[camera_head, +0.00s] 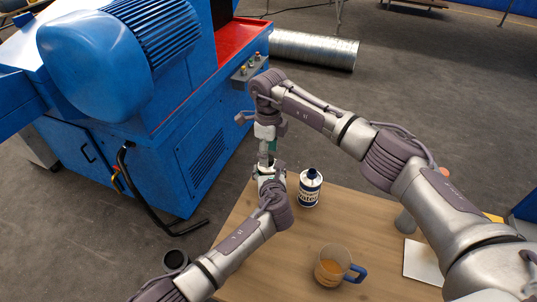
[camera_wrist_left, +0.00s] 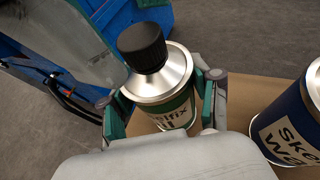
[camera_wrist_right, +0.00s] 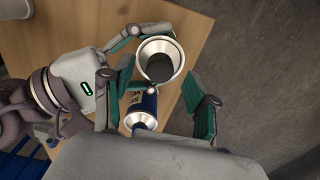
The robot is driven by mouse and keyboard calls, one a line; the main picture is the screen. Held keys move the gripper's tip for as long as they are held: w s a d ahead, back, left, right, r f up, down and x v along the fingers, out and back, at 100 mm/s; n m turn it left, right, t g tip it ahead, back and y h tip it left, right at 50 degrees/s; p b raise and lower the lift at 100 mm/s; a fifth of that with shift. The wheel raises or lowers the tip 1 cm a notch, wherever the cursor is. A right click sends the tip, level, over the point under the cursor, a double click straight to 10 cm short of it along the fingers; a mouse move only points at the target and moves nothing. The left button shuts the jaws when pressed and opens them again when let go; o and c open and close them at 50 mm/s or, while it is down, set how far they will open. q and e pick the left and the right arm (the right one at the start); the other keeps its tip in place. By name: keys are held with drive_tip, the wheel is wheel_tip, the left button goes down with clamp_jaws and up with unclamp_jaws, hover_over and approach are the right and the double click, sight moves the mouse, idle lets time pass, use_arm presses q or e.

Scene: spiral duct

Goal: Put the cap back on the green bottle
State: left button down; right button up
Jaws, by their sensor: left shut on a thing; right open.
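The green bottle (camera_wrist_left: 165,85) has a silver shoulder and a green label. My left gripper (camera_wrist_left: 162,108) is shut around its body near the table's far edge. The black cap (camera_wrist_left: 142,47) is on top of the bottle's neck; I cannot tell if it is fully tightened. The right wrist view shows the cap (camera_wrist_right: 159,67) from above, inside the silver shoulder. My right gripper (camera_wrist_right: 150,88) is open, its fingers apart on either side of the bottle's top. In the head view my right gripper (camera_head: 268,143) is above my left gripper (camera_head: 268,172), and the bottle is mostly hidden.
A mug (camera_head: 330,266) with a blue handle and brown liquid stands nearer on the wooden table (camera_head: 290,240). White paper (camera_head: 424,262) lies at right. A blue machine (camera_head: 195,120) stands beyond the table.

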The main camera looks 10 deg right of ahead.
wheel_tip(320, 180, up, 11)
drive_tip(key=shift+f, duration=0.2)
use_arm(q)
drive_tip(key=shift+c, duration=0.9)
unclamp_jaws()
drive_tip(key=v, duration=1.2)
